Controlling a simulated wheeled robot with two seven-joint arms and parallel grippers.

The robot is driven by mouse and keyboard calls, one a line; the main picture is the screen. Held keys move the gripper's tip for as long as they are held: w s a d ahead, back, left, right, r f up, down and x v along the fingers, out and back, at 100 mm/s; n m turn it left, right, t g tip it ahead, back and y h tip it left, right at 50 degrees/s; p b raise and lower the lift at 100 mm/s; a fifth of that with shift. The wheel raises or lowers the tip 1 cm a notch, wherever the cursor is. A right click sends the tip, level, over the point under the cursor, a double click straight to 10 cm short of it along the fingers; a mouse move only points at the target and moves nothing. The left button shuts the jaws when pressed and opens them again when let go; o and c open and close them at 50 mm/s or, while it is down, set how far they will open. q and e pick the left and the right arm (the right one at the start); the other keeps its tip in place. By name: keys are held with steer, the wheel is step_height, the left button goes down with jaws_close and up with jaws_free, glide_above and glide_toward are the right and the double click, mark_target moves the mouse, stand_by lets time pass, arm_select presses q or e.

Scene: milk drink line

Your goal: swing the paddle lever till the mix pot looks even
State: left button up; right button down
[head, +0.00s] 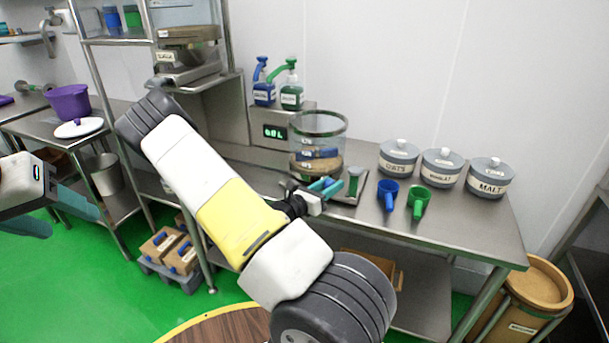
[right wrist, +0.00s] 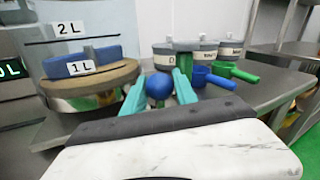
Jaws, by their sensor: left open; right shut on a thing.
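The mix pot (head: 318,126) is a clear cylinder with a steel rim on the steel table; it also shows in the right wrist view (right wrist: 62,30), marked 2L and 1L. Inside, a blue piece lies above a tan-brown layer, so the contents look uneven. My right gripper (head: 326,187) is beside the front of the pot. It is shut on a round blue knob (right wrist: 159,86), seemingly the paddle lever's. The rest of the lever is hidden. My left gripper (head: 62,213) is open and empty at the far left, away from the pot.
Three lidded grey canisters (head: 441,168) stand right of the pot, with a blue scoop (head: 388,194) and a green scoop (head: 418,201) before them. A green-handled tool (head: 353,186) is close by my right gripper. Pump bottles (head: 291,95) and a display (head: 274,132) stand behind.

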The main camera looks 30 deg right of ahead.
mark_target(325, 187)
steer(key=c, duration=1)
jaws_free()
steer(key=shift+v, duration=3.85)
